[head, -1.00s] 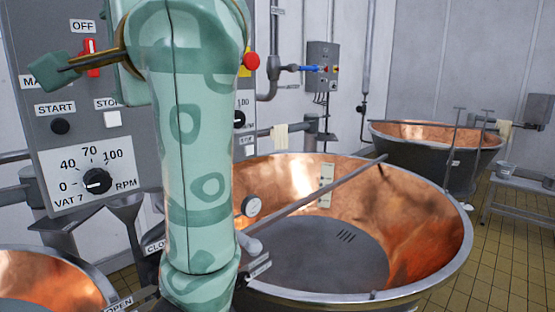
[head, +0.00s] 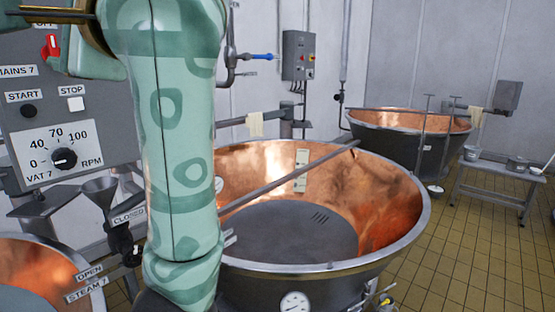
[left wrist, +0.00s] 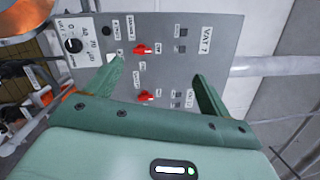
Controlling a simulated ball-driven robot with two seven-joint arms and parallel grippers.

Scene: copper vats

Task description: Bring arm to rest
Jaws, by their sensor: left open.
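My left arm stands upright through the left half of the head view, its pale green patterned links covering part of the vat and panel. Its gripper is only partly seen at the top left edge there. In the left wrist view the left gripper (left wrist: 159,68) is open, with two green fingers apart and nothing between them. Beyond them is the grey VAT 7 control panel (left wrist: 215,55) with two red switches; I cannot tell if a finger touches it. The panel also shows in the head view (head: 105,150). My right gripper is in neither view.
A large copper vat (head: 395,200) with a bar across it stands right of the arm. Another copper vat (head: 395,140) is behind, and one (head: 45,265) is at lower left. A metal bench (head: 490,178) stands right. Tiled floor (head: 470,255) is clear at lower right.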

